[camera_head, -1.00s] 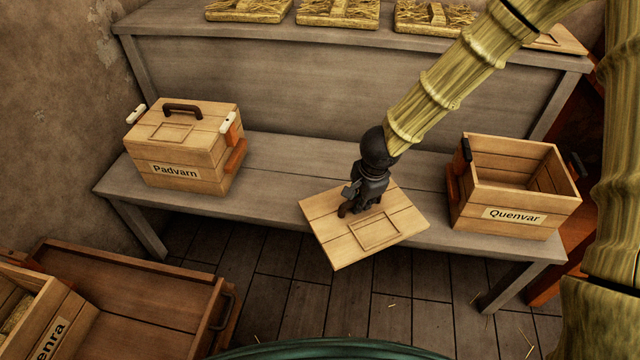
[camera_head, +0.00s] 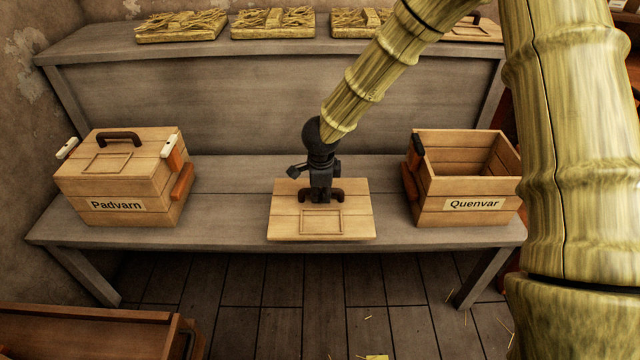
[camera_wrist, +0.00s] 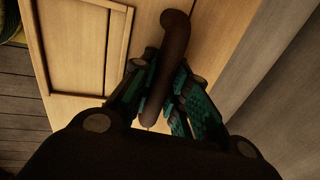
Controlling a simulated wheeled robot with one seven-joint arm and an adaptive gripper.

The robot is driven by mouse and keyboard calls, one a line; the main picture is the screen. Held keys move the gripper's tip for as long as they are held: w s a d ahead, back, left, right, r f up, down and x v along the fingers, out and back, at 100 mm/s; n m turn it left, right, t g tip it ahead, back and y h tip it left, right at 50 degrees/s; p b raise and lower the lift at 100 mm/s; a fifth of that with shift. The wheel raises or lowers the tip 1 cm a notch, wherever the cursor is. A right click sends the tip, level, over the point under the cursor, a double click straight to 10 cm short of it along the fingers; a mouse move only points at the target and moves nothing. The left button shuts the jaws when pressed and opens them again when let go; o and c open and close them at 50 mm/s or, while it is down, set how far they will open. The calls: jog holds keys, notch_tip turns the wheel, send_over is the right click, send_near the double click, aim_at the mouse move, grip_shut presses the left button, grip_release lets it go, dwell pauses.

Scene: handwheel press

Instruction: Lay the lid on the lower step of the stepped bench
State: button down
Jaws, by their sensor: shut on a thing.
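The lid (camera_head: 283,222) is a flat square of pale wood planks with a framed square panel and a dark handle. My gripper (camera_head: 321,194) is shut on the lid's handle from above. In the wrist view the fingers (camera_wrist: 160,95) close around the dark handle (camera_wrist: 172,45), with the lid's planks (camera_wrist: 85,45) behind it. The lid is level over the lower step (camera_head: 225,178) of the grey stepped bench, between two boxes. Its near edge reaches about the step's front edge. I cannot tell whether it touches the step.
A closed box marked Padvarn (camera_head: 130,205) stands on the lower step at left. An open box marked Quenvar (camera_head: 460,190) stands at right. Straw-filled trays (camera_head: 180,27) line the upper step. A brown wooden crate (camera_head: 90,335) is at lower left.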

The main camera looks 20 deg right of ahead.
jog(key=w+d, duration=0.1)
jog(key=w, duration=0.1)
jog(key=w+d, duration=0.1)
jog(key=w, duration=0.2)
jog(key=w+d+f, duration=0.1)
jog(key=w, duration=0.2)
jog(key=shift+d+b, duration=0.1)
jog(key=shift+b, duration=0.25)
jog(key=shift+f+b, duration=0.6)
jog(key=shift+f, duration=1.05)
jog(key=c, duration=1.4)
grip_release()
jog(key=shift+f, duration=0.1)
jog(key=r+p, duration=0.1)
jog(key=r, duration=0.3)
jog(key=s+r+p, duration=0.1)
jog(key=r, duration=0.3)
jog(key=s+r+p, duration=0.1)
jog(key=r, duration=0.3)
jog(key=shift+s+a, duration=0.2)
jog(key=shift+a, duration=0.15)
